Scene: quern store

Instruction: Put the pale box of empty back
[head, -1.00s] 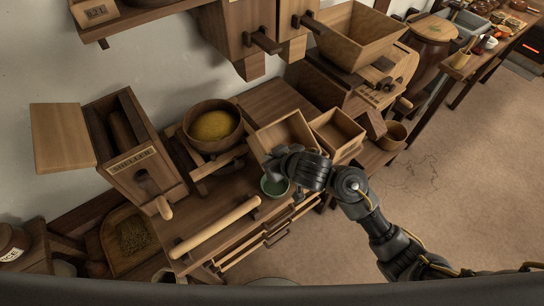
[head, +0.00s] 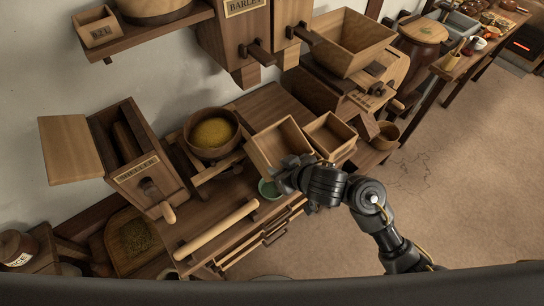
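Two open pale wooden boxes stand side by side at the right end of the low wooden bench (head: 205,210). The left pale box (head: 268,146) is larger in view and looks empty. The right pale box (head: 330,142) also looks empty. I cannot tell which of them the task names. My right gripper (head: 284,177) is at the near lower corner of the left pale box, with its fingers against or just in front of the near wall. The wrist hides that corner, so whether the fingers grip the wall is unclear. My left gripper is out of view.
A wooden bowl of yellow meal (head: 212,132) stands left of the boxes. The floor at right is clear.

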